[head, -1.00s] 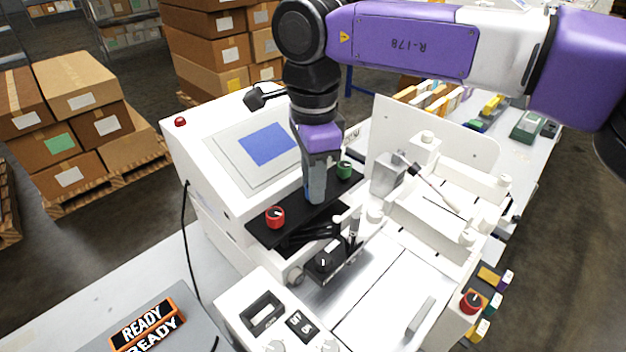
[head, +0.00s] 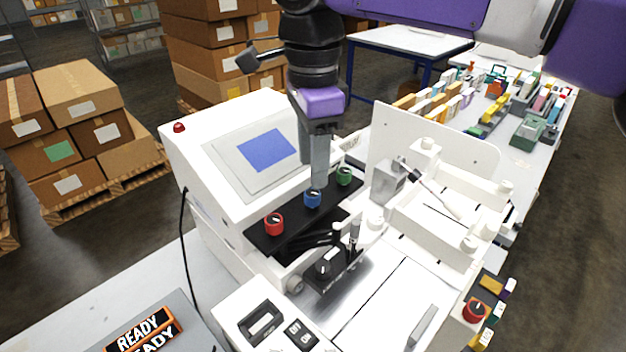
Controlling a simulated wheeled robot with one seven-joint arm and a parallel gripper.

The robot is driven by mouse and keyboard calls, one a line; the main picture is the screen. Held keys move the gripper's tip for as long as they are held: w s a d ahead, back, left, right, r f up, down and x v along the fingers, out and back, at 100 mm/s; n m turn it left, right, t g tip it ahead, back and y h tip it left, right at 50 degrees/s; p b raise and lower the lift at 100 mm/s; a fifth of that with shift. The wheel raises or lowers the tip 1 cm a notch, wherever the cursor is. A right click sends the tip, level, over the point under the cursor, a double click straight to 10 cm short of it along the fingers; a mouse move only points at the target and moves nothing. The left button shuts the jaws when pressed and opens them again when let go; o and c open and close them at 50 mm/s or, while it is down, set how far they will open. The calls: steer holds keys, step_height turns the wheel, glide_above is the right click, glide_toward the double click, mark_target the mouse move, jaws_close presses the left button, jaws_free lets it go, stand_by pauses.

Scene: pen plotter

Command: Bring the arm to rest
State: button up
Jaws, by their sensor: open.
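My gripper (head: 315,182) points down over the black knob panel (head: 262,242) of the white plotter (head: 228,185). Its fingers end just above the blue knob (head: 312,198), and I cannot tell whether they touch it. The jaws are open, though from this side the fingers overlap and the gap is hidden. A red knob (head: 274,224) stands to the left on the panel and a green knob (head: 344,176) to the right. My arm rises from the gripper and crosses the top of the view.
A screen with a blue square (head: 267,150) lies behind the gripper. A white upright plate (head: 455,145) stands to the right. A black pen holder (head: 335,268) sits in front. Stacked boxes (head: 205,60) stand on the floor behind. The space above the plotter's front bed is clear.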

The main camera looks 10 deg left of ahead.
steer(key=shift+r, duration=1.05)
